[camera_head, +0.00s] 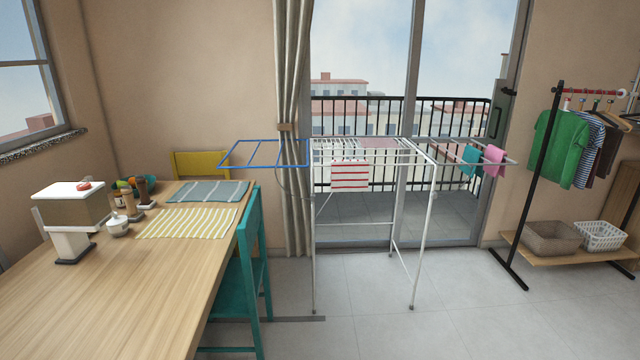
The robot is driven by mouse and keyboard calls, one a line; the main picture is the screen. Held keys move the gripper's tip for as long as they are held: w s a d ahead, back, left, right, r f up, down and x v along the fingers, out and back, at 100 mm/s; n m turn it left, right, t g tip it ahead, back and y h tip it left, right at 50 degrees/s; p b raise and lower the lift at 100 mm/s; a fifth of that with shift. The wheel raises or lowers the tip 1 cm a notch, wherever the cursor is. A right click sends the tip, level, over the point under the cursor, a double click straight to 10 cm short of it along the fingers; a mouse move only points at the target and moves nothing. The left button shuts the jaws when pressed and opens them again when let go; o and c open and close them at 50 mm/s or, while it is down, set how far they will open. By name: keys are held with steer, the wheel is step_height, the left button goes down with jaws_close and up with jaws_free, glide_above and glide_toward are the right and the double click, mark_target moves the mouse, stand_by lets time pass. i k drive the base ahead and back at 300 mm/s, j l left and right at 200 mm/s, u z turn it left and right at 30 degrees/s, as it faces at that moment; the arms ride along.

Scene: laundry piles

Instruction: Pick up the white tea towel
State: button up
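A white cloth with red stripes (349,176) hangs over the front rods of the drying rack (418,224). It is the only mostly white towel I can make out, though it is not plain white. Its lower edge hangs free, well above the floor. A yellow-and-white striped cloth (189,223) lies flat on the wooden table (128,290). A blue-grey cloth with pale stripes (206,191) lies flat behind it. My gripper is not in view.
A teal chair (247,275) stands at the table's right side, between table and rack. Pink (494,160) and teal cloths (470,160) hang on the rack's right wing. A clothes rail (539,190) with baskets stands right. Floor in front is clear.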

mark_target(347, 175)
steer(key=i, duration=1.9)
